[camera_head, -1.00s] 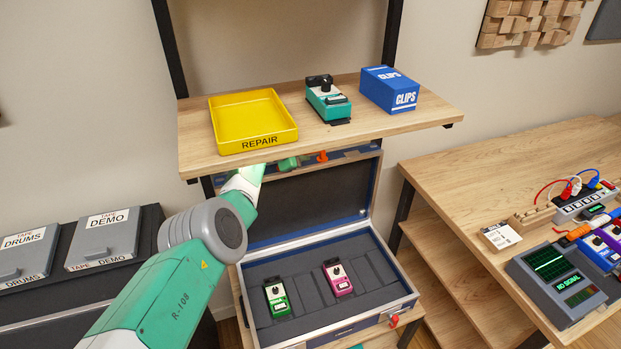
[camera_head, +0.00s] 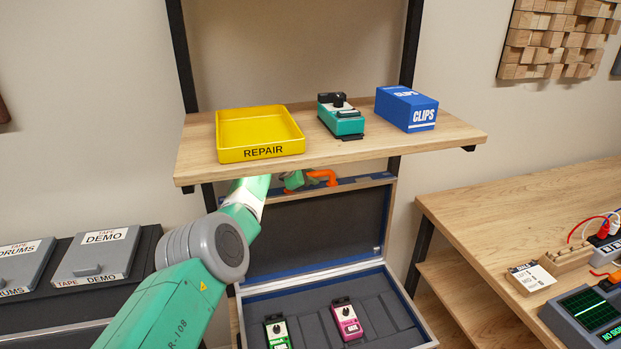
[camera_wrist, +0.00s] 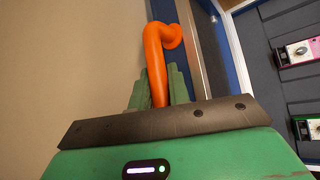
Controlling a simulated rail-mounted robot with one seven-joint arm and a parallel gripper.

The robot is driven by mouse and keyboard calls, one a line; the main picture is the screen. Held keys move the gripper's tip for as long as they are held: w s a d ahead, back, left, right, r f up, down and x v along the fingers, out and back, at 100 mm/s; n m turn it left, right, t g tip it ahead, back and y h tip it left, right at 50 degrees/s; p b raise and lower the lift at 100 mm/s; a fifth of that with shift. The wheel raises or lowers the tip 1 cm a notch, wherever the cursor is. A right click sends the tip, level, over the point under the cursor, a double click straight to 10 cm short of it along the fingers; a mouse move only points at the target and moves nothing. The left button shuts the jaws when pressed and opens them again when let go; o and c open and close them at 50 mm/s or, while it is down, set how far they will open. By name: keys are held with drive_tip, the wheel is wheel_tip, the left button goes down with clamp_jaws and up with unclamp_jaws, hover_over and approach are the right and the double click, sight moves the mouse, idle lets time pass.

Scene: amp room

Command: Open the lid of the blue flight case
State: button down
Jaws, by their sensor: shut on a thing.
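The blue flight case (camera_head: 312,276) stands under the shelf with its lid (camera_head: 325,228) raised, its dark inner side showing. An orange handle (camera_head: 325,177) sits at the lid's upper edge, just below the shelf. My gripper (camera_head: 298,181) is at this handle, partly hidden by the shelf and my arm. In the wrist view, the orange handle (camera_wrist: 157,60) runs between my green fingers (camera_wrist: 160,88), which are shut on it. The blue lid edge (camera_wrist: 235,60) lies beside it.
A green pedal (camera_head: 278,334) and a pink pedal (camera_head: 346,322) lie in the case. The shelf (camera_head: 330,152) above holds a yellow REPAIR tray (camera_head: 262,153), a teal pedal (camera_head: 341,119) and a blue CLIPS box (camera_head: 407,110). A workbench (camera_head: 520,210) stands at right.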

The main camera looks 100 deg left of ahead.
drive_tip(key=c, duration=1.3)
unclamp_jaws()
drive_tip(key=shift+r, duration=0.1)
drive_tip(key=shift+s+r+p, duration=0.1)
drive_tip(key=shift+r+p, duration=0.35)
drive_tip(key=shift+p, duration=0.55)
drive_tip(key=p+v, duration=0.2)
drive_tip(key=p, duration=0.4)
drive_tip(key=shift+d+r, duration=0.15)
drive_tip(key=shift+r, duration=0.15)
drive_tip(key=p+v, duration=0.2)
drive_tip(key=shift+s+d, duration=0.2)
drive_tip(key=shift+d, duration=0.1)
drive_tip(key=s+d+p, duration=0.1)
drive_tip(key=s+d, duration=0.1)
drive_tip(key=d, duration=0.1)
drive_tip(key=s+d+p, duration=0.1)
drive_tip(key=s+d, duration=0.1)
drive_tip(key=d, duration=0.1)
drive_tip(key=s+d+p, duration=0.1)
drive_tip(key=s+d, duration=0.1)
drive_tip(key=d, duration=0.1)
drive_tip(key=shift+s+d+f, duration=0.3)
drive_tip(key=shift+d+f, duration=0.05)
drive_tip(key=shift+f, duration=0.05)
